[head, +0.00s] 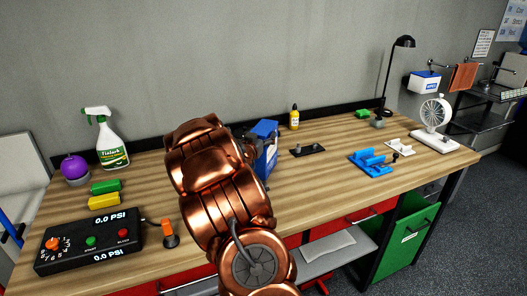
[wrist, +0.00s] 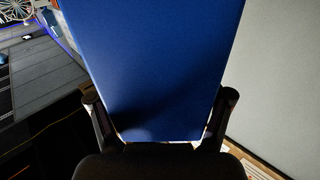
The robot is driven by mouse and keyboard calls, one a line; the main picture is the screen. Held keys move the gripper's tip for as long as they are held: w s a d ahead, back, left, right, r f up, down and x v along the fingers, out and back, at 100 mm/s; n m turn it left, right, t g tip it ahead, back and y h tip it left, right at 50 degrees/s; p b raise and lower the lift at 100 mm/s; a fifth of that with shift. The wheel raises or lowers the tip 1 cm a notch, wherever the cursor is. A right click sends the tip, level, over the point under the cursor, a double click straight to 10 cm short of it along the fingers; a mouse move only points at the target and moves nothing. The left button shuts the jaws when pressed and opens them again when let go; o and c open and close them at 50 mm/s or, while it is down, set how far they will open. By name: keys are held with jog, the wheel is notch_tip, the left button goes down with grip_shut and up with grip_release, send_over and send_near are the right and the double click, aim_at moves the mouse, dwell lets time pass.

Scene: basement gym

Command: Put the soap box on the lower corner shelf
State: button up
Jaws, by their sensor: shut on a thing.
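The soap box is a blue box that fills the middle of the wrist view (wrist: 160,60). My gripper (wrist: 159,97) has one dark finger on each side of it and is shut on it. In the head view the blue box (head: 266,130) shows just right of my copper arm, over the back of the workbench; my arm hides part of it and most of the gripper. I cannot tell whether it touches the bench. Dark corner shelves stand at the far right, an upper one (head: 498,93) and a lower one (head: 470,117).
The wooden workbench (head: 330,175) holds a spray bottle (head: 110,140), a pressure box (head: 88,240), a yellow bottle (head: 295,118), a blue tool (head: 373,161), a white fan (head: 435,117) and a tall black lamp (head: 390,75). A blue-and-white box (head: 424,82) is near the back wall.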

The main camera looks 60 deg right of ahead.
jog(key=c, duration=0.7)
jog(key=shift+c, duration=0.2)
jog(key=shift+r, duration=0.1)
